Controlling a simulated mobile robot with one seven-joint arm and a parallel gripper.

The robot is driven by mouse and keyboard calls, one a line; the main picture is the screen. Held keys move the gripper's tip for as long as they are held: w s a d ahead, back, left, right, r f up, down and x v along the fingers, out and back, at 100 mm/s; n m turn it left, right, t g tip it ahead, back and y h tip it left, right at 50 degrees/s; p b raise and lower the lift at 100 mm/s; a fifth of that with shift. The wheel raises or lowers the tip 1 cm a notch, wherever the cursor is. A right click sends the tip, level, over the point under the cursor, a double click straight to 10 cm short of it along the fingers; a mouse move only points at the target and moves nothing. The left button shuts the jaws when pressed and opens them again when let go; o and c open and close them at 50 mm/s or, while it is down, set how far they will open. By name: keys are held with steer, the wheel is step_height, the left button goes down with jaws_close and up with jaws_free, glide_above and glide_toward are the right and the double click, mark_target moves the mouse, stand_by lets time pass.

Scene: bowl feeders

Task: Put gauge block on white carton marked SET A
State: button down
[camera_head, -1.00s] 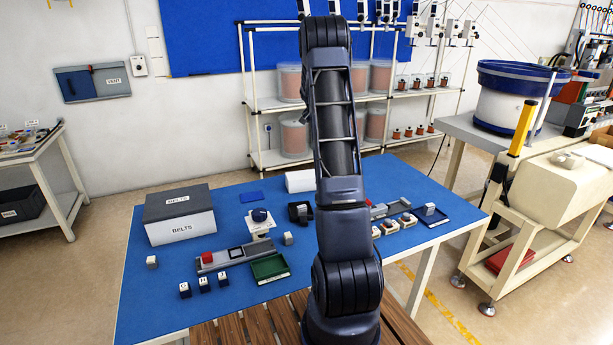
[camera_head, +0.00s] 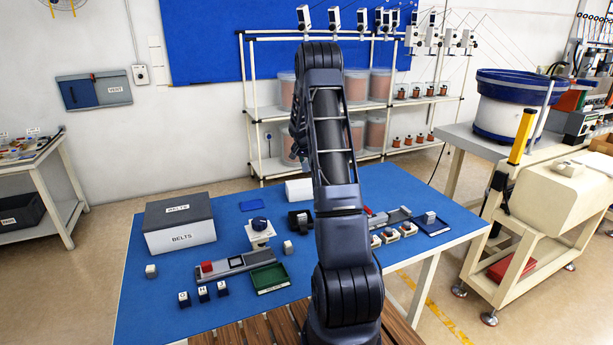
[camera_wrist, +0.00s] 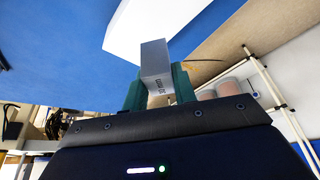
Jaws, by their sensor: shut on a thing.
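The block sticks out beyond the fingertips. A white box-like thing (camera_wrist: 135,28) shows beyond the block over the blue surface. It may be the white carton (camera_head: 298,189) at the back of the blue table in the head view. No SET A marking is readable on it. My arm hides my gripper and the block in the head view.
A grey-lidded BELTS box (camera_head: 180,232) stands at the table's left. A white stand with a dark round top (camera_head: 260,232), a grey rail with a red block (camera_head: 235,264), a green tray (camera_head: 268,279) and several small blocks lie in front. A shelf rack (camera_head: 250,116) stands behind.

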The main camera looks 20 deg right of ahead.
steer(key=shift+f, duration=3.25)
steer(key=shift+f, duration=0.1)
steer(key=c, duration=1.1)
jaws_free()
